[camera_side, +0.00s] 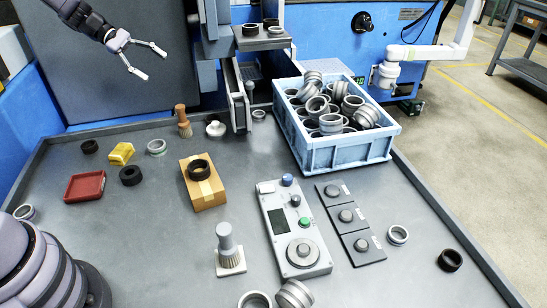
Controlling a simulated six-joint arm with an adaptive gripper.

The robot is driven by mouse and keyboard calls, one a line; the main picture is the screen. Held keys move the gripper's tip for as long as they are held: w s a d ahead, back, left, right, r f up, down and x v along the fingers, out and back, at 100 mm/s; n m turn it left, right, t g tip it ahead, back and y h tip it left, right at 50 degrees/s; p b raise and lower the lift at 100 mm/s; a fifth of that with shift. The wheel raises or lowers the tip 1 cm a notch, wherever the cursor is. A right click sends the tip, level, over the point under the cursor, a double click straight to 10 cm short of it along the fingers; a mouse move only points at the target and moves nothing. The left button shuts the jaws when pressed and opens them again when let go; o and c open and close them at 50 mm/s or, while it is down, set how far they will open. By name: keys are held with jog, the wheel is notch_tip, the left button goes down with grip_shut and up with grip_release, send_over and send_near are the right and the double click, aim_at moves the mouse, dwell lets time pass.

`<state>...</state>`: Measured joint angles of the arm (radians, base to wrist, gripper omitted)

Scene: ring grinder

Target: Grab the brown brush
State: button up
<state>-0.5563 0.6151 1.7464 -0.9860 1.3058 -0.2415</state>
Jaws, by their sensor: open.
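The brown brush (183,121) stands upright on the grey table in the back left part, with its brown handle up and its bristles down. My gripper (149,63) is at the upper left, high above the table and apart from the brush, up and to the left of it in the picture. Its two fingers are spread and nothing is between them. A second brush (228,249) with a grey handle stands on a white pad nearer the front.
Close to the brown brush are a white round knob-like part (215,129), a metal ring (156,147) and a yellow block (122,153). A cardboard box (202,187) with a black ring stands in front. A blue crate (345,155) of rings stands right. The grinder rises behind.

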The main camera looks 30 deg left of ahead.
jog(key=w+a+f+n+t+h, duration=0.1)
jog(key=w+a+f+n+t, duration=0.1)
jog(key=a+f+n+t, duration=0.25)
jog(key=w+a+f+n+t+h, duration=0.1)
jog(key=w+a+f+n, duration=0.2)
jog(key=a+f, duration=0.4)
jog(key=n+t+y, duration=0.2)
jog(key=n+t, duration=0.4)
send_near(180, 110)
jog(key=x, duration=0.4)
jog(key=shift+w+a+f, duration=0.1)
jog(key=shift+w+f, duration=0.15)
jog(key=shift+w, duration=0.25)
jog(key=shift+a+x, duration=0.25)
jog(key=shift+x, duration=2.5)
jog(key=shift+w, duration=0.15)
jog(key=shift+c, duration=0.2)
grip_shut()
